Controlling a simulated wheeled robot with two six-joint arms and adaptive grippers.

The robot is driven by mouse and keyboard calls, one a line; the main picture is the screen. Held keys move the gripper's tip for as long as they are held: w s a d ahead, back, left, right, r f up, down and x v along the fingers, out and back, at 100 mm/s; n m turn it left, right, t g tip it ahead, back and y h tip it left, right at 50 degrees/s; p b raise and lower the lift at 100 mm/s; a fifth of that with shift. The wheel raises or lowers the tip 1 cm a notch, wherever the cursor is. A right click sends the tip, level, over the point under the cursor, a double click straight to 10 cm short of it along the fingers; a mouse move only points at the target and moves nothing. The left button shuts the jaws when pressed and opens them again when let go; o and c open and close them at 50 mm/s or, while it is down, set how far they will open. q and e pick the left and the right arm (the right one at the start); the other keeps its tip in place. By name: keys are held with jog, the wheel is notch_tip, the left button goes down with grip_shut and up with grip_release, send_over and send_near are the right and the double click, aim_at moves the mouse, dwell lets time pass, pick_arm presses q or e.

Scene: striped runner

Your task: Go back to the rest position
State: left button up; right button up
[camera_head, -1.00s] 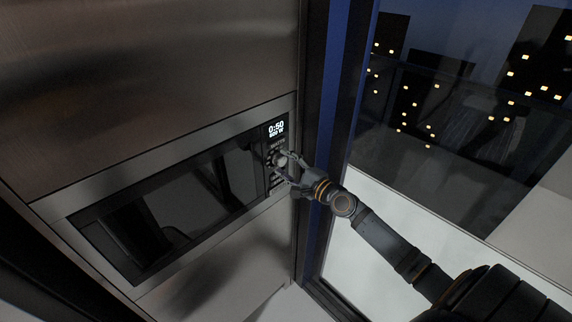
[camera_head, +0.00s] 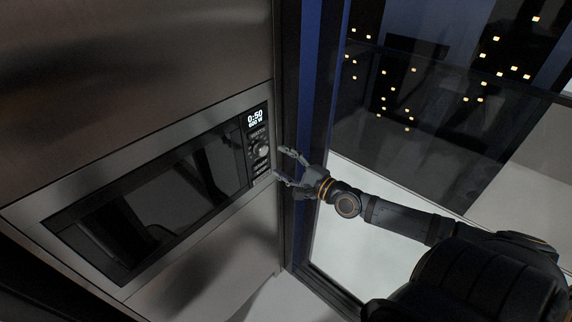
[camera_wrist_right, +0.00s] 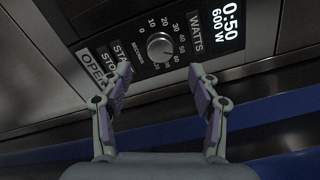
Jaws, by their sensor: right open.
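My right gripper (camera_head: 284,166) is open and empty, just to the right of the built-in microwave's control panel. In the right wrist view its two fingers (camera_wrist_right: 161,95) are spread apart, with the round timer knob (camera_wrist_right: 160,47) beyond them. The knob also shows in the head view (camera_head: 263,149), apart from the fingers. The microwave (camera_head: 90,222) has a dark closed door, and its display (camera_head: 255,117) reads 0:50 and 600 W. My left gripper is not in view.
Steel cabinet panels (camera_head: 140,60) surround the microwave. A blue and dark window frame (camera_head: 312,100) runs upright behind my right gripper. A large window with city lights is on the right, with a pale area below.

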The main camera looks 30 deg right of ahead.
jog(key=shift+s+d, duration=0.1)
jog(key=shift+s, duration=0.4)
